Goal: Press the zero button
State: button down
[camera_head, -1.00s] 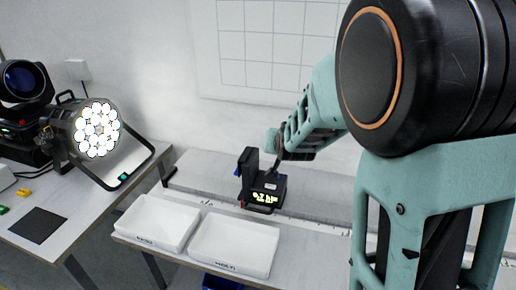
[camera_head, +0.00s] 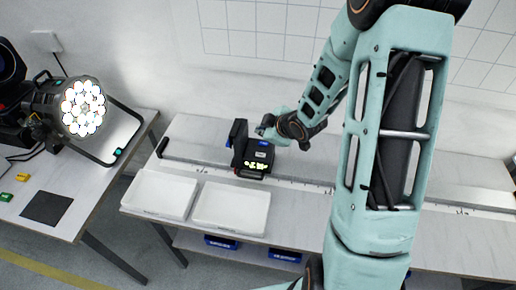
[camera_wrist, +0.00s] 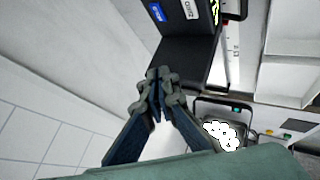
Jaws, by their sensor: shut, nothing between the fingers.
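The black device (camera_head: 249,168) with a lit yellow-green display (camera_head: 255,165) and an upright block at its left stands on the back bench. In the wrist view, its dark body (camera_wrist: 185,60) is at the top centre. A white button marked ZERO (camera_wrist: 190,11) shows at the top edge of that view, beside a blue button (camera_wrist: 157,12). My gripper (camera_head: 261,130) is just behind the device's buttons in the head view. In the wrist view my gripper's fingertips (camera_wrist: 158,84) are together and empty, pointing toward the dark body, apart from the white button. Whether they touch the device cannot be told.
Two white trays (camera_head: 161,172) (camera_head: 231,187) lie in front of the device. A side table at left holds a lit par can (camera_head: 83,107) and a dark square mat (camera_head: 47,207). The wall is close behind the bench. The bench surface is clear between device and arm.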

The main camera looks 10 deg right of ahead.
jog(key=shift+f, duration=0.15)
jog(key=b, duration=0.6)
send_over(261, 156)
notch_tip(261, 156, down, 7)
jog(key=shift+r, duration=0.1)
jog(key=shift+f+b, duration=0.7)
jog(key=shift+f, duration=0.2)
jog(key=shift+f, duration=0.1)
dwell(0.5)
jog(key=shift+f+b, duration=0.35)
jog(key=shift+b, duration=0.15)
jog(key=shift+f+b, duration=0.35)
jog(key=shift+b, duration=0.1)
dwell(0.4)
dwell(0.3)
jog(key=shift+r+p, duration=0.6)
jog(key=shift+r, duration=0.2)
